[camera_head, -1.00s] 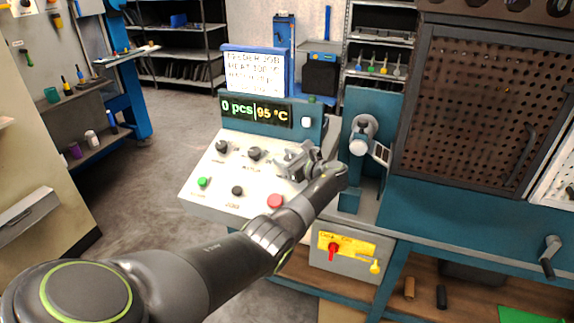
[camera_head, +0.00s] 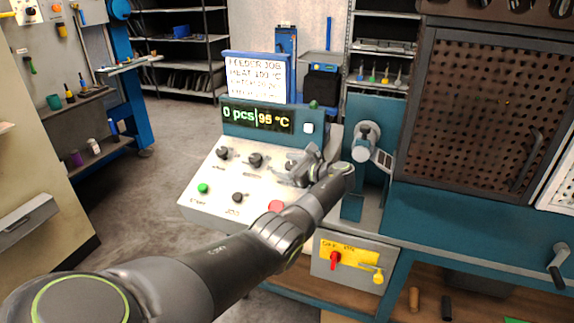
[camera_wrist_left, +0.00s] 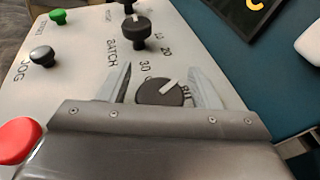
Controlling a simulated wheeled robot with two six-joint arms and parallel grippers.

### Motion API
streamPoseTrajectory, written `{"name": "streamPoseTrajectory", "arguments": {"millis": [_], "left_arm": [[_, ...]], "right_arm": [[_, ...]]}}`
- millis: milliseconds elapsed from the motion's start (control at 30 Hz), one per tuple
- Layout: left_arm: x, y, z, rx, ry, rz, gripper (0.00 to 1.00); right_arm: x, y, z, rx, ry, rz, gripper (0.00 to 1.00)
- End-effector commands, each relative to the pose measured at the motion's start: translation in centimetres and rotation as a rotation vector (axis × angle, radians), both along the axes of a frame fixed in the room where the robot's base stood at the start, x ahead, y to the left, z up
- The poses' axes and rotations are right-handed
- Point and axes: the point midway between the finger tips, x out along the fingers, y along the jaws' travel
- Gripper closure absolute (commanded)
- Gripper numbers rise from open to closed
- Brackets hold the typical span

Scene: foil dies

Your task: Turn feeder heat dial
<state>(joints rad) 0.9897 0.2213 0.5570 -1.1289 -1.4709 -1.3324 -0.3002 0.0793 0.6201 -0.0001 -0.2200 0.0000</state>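The feeder panel (camera_head: 215,178) is a pale sloped box with a row of black dials, a green and a black button and a red button (camera_head: 276,206). Its display (camera_head: 257,117) reads 0 pcs and 95 °C. My left gripper (camera_head: 292,168) is over the rightmost dial. In the left wrist view that dial (camera_wrist_left: 163,91), black with a pale pointer, lies between the two fingers (camera_wrist_left: 160,75); a small gap shows at the left finger. Its label is mostly hidden by the gripper. The middle dial (camera_wrist_left: 137,30) is beside the BATCH lettering. My right gripper is out of view.
A job sign (camera_head: 256,77) above the display reads feeder job, heat 100 °C; its lower lines are blurred. A teal press with a grey round part (camera_head: 366,140) stands right of the panel. A yellow-labelled switch box (camera_head: 347,257) hangs below. Open floor lies left.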

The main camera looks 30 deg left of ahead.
Motion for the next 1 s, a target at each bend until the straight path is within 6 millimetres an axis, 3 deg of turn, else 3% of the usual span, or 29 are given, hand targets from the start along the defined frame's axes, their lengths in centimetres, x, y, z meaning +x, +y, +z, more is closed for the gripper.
{"name": "streamPoseTrajectory", "arguments": {"millis": [300,467,1000], "left_arm": [[0.0,-0.2,0.1,0.001,-0.002,-0.001,0.41],[-0.1,-1.9,0.5,-0.001,-0.004,-0.005,0.41],[-1.5,-14.0,2.9,-0.001,-0.002,-0.003,0.41]], "right_arm": [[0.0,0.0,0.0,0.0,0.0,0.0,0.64],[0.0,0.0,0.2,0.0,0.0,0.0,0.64],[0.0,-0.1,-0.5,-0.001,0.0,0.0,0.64]]}}
